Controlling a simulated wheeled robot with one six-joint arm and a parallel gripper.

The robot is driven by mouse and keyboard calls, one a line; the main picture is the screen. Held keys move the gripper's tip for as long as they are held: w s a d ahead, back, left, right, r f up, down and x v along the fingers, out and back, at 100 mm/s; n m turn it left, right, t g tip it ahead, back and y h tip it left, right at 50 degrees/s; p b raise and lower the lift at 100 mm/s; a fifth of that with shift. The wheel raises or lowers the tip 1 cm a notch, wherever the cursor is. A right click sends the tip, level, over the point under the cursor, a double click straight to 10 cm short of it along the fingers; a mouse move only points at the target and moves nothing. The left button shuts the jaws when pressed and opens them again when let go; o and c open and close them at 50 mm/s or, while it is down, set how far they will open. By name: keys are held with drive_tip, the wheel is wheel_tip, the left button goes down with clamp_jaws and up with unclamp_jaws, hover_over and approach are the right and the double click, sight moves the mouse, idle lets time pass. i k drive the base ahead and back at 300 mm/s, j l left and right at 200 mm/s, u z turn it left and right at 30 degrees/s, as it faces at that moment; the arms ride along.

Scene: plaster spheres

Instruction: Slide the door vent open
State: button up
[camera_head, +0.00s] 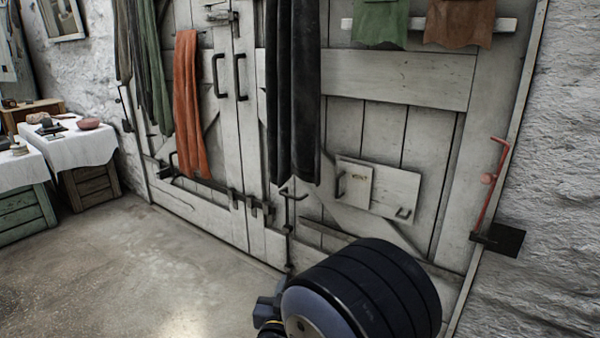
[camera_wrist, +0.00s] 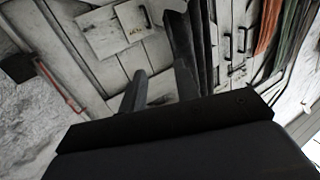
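The door vent (camera_head: 393,191) is a pale rectangular panel low on the right door leaf. It has a small dark handle (camera_head: 340,184) at its left and another (camera_head: 404,213) at its lower right. The vent also shows rotated at the upper left of the wrist view (camera_wrist: 98,34). My gripper (camera_wrist: 160,74) has two dark fingers standing apart with nothing between them. It is away from the vent, not touching it. In the head view my arm mostly hides the gripper.
A dark curtain (camera_head: 292,90) hangs left of the vent. Green (camera_head: 380,22) and brown cloths (camera_head: 459,22) hang above. A red lever (camera_head: 487,185) is on the right. Cloth-covered tables (camera_head: 80,148) stand far left; the floor (camera_head: 140,265) between is clear.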

sight(354, 181)
drive_tip(key=i+j+z, duration=0.15)
drive_tip(key=i, duration=0.25)
drive_tip(key=i+z, duration=0.15)
drive_tip(key=i, duration=0.25)
drive_tip(key=i+j+z, duration=0.1)
drive_tip(key=i+j, duration=0.15)
drive_tip(key=i, duration=0.15)
